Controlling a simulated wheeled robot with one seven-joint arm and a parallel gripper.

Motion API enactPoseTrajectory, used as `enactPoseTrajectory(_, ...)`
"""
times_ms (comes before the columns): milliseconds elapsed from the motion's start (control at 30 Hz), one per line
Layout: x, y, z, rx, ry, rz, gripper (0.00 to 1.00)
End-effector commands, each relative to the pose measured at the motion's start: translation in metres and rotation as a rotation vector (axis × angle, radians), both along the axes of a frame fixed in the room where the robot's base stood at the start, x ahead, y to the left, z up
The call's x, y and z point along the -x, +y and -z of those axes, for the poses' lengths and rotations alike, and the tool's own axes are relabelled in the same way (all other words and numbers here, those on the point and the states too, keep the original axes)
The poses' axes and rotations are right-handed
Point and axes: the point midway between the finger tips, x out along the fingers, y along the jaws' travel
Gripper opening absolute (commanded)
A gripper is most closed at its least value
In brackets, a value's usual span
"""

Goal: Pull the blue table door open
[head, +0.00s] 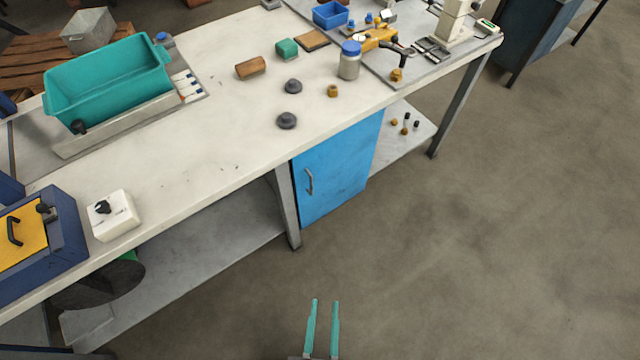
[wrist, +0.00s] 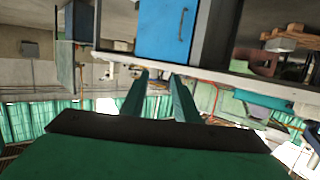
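The blue table door (head: 338,170) is a flat panel under the white worktable and looks shut. Its dark bar handle (head: 309,181) is upright near the panel's left edge. In the wrist view, which looks upside down, the door (wrist: 162,30) is at the top and its handle (wrist: 184,24) is on the right side. My gripper (head: 325,302) has two teal fingers, apart and parallel, with nothing between them. It is over the floor at the bottom of the head view, away from the door. The fingers (wrist: 159,80) also show in the wrist view, apart from the handle.
The worktable (head: 235,120) carries a teal bin (head: 108,84), a jar (head: 349,62) and several small parts. A table leg (head: 286,205) stands just left of the door. Lower shelves (head: 200,250) lie on both sides. The floor (head: 480,230) in front and right is clear.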

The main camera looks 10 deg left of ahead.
Motion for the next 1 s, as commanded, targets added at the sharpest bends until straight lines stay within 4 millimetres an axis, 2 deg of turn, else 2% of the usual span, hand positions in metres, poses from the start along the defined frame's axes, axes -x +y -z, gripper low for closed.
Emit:
enactPoseTrajectory(33, -0.012, 0.003, 0.015, -0.004, -0.014, -0.002, 0.28)
enactPoseTrajectory(200, -0.051, 0.013, 0.061, -0.011, -0.05, -0.015, 0.28)
enactPoseTrajectory(367, -0.095, 0.025, 0.1, -0.018, -0.081, -0.03, 0.28)
enactPoseTrajectory(500, -0.138, 0.034, 0.127, -0.021, -0.111, -0.047, 0.28)
enactPoseTrajectory(800, -0.243, 0.056, 0.167, -0.015, -0.171, -0.089, 0.28)
enactPoseTrajectory(1000, -0.3, 0.067, 0.176, -0.007, -0.202, -0.114, 0.28)
